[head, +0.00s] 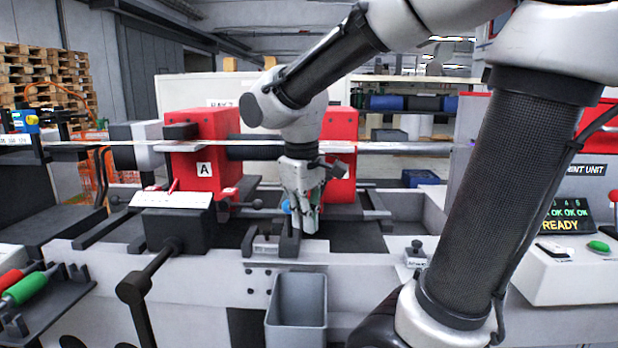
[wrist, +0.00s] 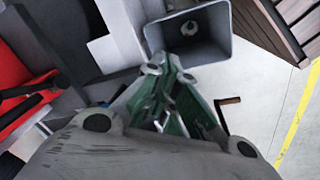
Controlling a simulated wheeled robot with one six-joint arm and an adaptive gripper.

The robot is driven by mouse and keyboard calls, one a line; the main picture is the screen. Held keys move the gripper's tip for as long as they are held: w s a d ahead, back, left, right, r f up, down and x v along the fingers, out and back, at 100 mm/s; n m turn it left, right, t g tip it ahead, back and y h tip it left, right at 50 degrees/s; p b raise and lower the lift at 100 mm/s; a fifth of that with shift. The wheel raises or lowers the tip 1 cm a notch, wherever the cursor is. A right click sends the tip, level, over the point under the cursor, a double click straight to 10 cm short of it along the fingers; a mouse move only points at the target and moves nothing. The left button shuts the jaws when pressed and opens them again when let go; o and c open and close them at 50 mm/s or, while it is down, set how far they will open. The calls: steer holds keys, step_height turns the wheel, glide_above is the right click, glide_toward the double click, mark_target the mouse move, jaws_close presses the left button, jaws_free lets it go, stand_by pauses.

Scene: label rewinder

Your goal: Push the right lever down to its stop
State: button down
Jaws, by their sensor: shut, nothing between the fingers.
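My gripper (head: 308,230) points down in front of the right red block (head: 343,165) in the head view, over the machine's front rail. Its fingers are shut and empty; they also show in the wrist view (wrist: 172,75) over the grey bin's near edge. A dark upright piece (head: 289,241) stands just left of the fingertips on a small grey block. I cannot tell whether it is the right lever or whether the fingers touch it. The left red block (head: 203,165) bears the letter A.
A grey open bin (head: 297,312) hangs below the rail; it also shows in the wrist view (wrist: 232,60) with a pale ring inside. A black crank arm (head: 148,275) sticks out front left. A small knob (head: 415,250) and the print unit (head: 570,265) stand to the right.

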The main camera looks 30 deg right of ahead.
steer(key=w+a+r+n+g+h, duration=0.1)
steer(key=w+a+n+h, duration=0.1)
steer(key=w+n+h, duration=0.3)
steer(key=w+a+r+n+g, duration=0.1)
steer(key=w+a+r+n, duration=0.15)
steer(key=w, duration=0.55)
steer(key=w+d+r+n+h, duration=0.2)
steer(key=d+r+n+h, duration=0.1)
steer(key=r+n, duration=0.2)
step_height(320, 180, up, 2)
steer(key=shift+w+r, duration=0.1)
steer(key=shift+w, duration=0.05)
glide_toward(323, 188)
step_height(323, 188, down, 3)
steer(key=a, duration=0.1)
steer(key=d, duration=0.4)
